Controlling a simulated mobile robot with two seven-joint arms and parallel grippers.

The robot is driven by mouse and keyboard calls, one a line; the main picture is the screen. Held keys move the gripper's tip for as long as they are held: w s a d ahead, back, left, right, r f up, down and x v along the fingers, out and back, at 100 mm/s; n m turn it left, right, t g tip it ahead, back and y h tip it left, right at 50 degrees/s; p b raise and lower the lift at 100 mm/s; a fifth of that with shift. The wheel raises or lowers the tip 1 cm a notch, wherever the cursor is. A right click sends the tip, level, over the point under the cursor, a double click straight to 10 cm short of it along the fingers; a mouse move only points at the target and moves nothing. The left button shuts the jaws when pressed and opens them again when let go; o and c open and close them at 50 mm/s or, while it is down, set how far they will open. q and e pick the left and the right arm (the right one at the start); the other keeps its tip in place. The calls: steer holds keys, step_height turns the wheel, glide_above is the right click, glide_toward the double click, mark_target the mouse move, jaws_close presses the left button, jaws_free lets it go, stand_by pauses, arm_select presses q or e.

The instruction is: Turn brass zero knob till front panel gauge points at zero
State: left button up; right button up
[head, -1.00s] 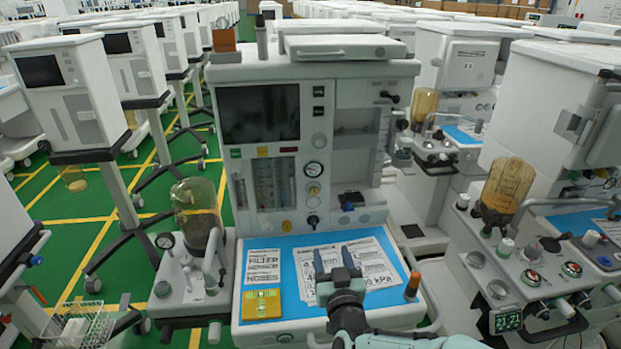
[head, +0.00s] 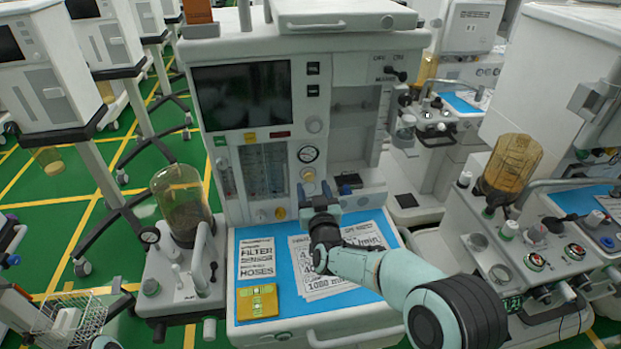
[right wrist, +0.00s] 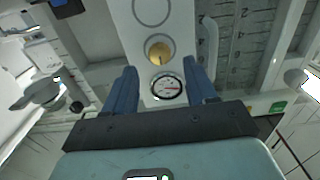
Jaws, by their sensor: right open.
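The front panel gauge (head: 308,154) is a round white dial with a black rim on the middle machine. It also shows in the right wrist view (right wrist: 168,87); its needle is too small to read surely. The brass zero knob (head: 308,174) sits just below the gauge. In the right wrist view the panel appears upside down, and the brass knob (right wrist: 160,52) lies in line with the gap between the blue fingers. My right gripper (head: 313,188) is open and empty in front of the panel, just below the knob, apparently not touching it. My left gripper is out of view.
Below the panel is a blue-matted worktop (head: 265,240) with printed sheets and a yellow block (head: 257,301). A glass canister (head: 183,205) stands left. A small dark object (head: 348,181) sits on the ledge right of the knob. Another machine with an amber canister (head: 510,163) stands right.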

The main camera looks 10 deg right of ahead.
mark_target(310, 178)
steer(key=shift+w+p, duration=0.4)
steer(key=shift+w, duration=1.45)
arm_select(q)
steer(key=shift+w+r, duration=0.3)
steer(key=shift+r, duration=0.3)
arm_select(e)
steer(key=c, duration=1)
steer(key=shift+m+b, duration=0.3)
steer(key=shift+b, duration=0.15)
steer(key=shift+c, duration=0.2)
steer(key=m+b, duration=0.2)
steer(key=b, duration=0.1)
steer(key=m+b, duration=0.3)
steer(key=b, duration=0.1)
steer(key=shift+d+f, duration=0.1)
steer(key=shift+f, duration=0.1)
steer(key=m+b, duration=0.5)
steer(key=m, duration=0.1)
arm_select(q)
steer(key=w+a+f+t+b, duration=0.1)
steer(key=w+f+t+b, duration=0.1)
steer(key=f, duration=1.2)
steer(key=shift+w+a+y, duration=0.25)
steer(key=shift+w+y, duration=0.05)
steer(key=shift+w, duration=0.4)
arm_select(e)
steer(key=shift+m, duration=1.7)
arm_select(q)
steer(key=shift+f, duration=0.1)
